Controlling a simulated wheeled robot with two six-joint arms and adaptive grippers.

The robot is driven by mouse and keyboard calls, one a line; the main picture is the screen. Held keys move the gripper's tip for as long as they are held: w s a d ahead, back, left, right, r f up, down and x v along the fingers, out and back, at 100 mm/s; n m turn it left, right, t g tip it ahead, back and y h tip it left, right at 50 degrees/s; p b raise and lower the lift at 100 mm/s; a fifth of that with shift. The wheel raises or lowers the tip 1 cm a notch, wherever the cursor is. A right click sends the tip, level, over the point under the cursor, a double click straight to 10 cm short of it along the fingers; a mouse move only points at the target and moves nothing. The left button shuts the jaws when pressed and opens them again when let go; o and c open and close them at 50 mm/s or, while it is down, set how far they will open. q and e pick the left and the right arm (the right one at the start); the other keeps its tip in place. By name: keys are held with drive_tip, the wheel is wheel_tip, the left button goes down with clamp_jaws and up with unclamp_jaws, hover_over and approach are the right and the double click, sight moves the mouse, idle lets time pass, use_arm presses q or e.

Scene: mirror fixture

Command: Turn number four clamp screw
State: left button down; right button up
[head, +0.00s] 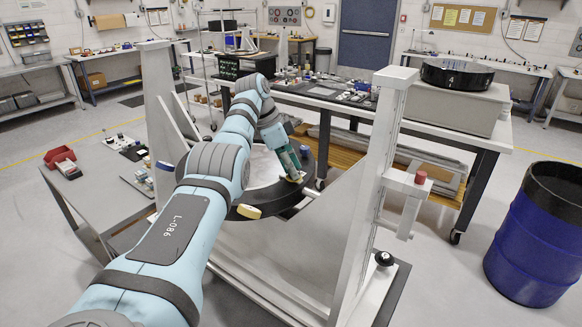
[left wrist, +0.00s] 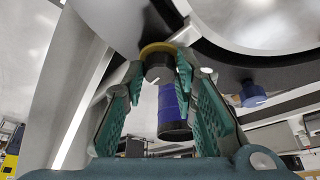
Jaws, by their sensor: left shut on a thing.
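My left gripper (head: 299,177) reaches down to the right side of the black ring (head: 270,205) of the mirror fixture. In the left wrist view, its two green-padded fingers (left wrist: 159,72) are shut on a dark grey clamp screw (left wrist: 157,66) with a yellow collar (left wrist: 158,48) above it, under the ring. No number is readable on the screw. Another clamp screw with a blue knob (left wrist: 252,94) stands apart to the right. A yellow tab (head: 250,211) shows at the ring's near edge in the head view. My right gripper is out of view.
The white upright (head: 373,160) of the fixture, with a red-capped bracket (head: 421,178), stands right of my arm. A blue drum (head: 535,235) stands at right. A bench (head: 490,143) behind bears a black round part marked 4 (head: 451,79). A grey cart (head: 90,185) is at left.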

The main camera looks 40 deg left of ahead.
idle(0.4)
use_arm(q)
drive_tip(key=c, duration=1.3)
unclamp_jaws()
drive_tip(key=s+a, duration=0.2)
drive_tip(key=s, duration=0.1)
drive_tip(key=s+a, duration=0.3)
drive_tip(key=s+a+r, duration=0.1)
drive_tip(key=s+a, duration=0.2)
drive_tip(key=shift+s+a, duration=0.2)
drive_tip(key=shift+s, duration=0.15)
drive_tip(key=shift+w+d, duration=0.15)
